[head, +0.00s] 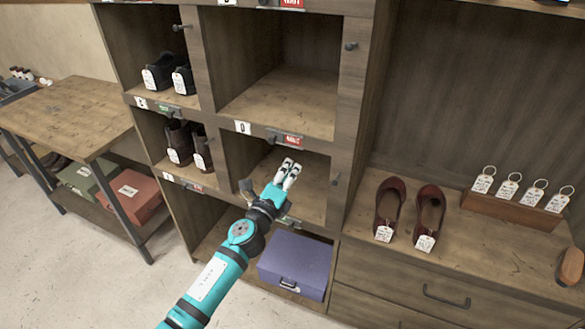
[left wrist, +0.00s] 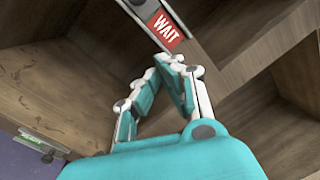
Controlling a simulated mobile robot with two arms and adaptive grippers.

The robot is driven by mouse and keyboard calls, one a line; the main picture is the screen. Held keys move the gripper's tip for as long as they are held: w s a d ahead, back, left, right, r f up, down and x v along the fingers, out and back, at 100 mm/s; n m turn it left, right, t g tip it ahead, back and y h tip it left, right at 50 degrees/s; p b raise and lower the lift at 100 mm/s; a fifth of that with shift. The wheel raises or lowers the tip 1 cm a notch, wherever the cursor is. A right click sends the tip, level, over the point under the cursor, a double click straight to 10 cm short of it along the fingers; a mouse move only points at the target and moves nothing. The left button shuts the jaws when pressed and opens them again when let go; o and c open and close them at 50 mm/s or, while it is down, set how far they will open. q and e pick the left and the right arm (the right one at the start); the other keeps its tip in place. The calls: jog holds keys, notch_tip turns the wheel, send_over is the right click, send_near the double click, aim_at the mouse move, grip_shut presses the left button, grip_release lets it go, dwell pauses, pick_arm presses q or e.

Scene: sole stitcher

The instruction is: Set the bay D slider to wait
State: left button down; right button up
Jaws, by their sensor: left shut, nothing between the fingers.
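The bay D label (head: 242,127) is a white tag on a shelf edge of the wooden cubby unit. Its slider strip to the right shows a red WAIT field (head: 291,140). In the left wrist view a red WAIT field (left wrist: 166,27) shows beside a grey slider piece (left wrist: 143,8). My left gripper (head: 287,168) is shut and empty, with its fingertips below the bay D strip in front of the open compartment. In the left wrist view the fingers (left wrist: 170,62) point up towards the red field; I cannot tell if they touch anything. My right gripper is not in view.
Tagged dark shoes (head: 168,77) fill the left compartments. A purple box (head: 295,266) sits low beneath my arm. Red shoes (head: 410,208) and a key-tag block (head: 515,208) stand on the right counter. A workbench (head: 70,115) stands at left. Another strip (left wrist: 45,141) shows green.

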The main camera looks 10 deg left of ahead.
pick_arm(q)
jog(key=a+b+v, duration=0.1)
jog(key=v, duration=0.7)
jog(key=shift+a+f, duration=0.2)
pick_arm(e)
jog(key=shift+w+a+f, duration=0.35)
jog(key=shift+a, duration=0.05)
pick_arm(q)
jog(key=shift+s+d, duration=0.1)
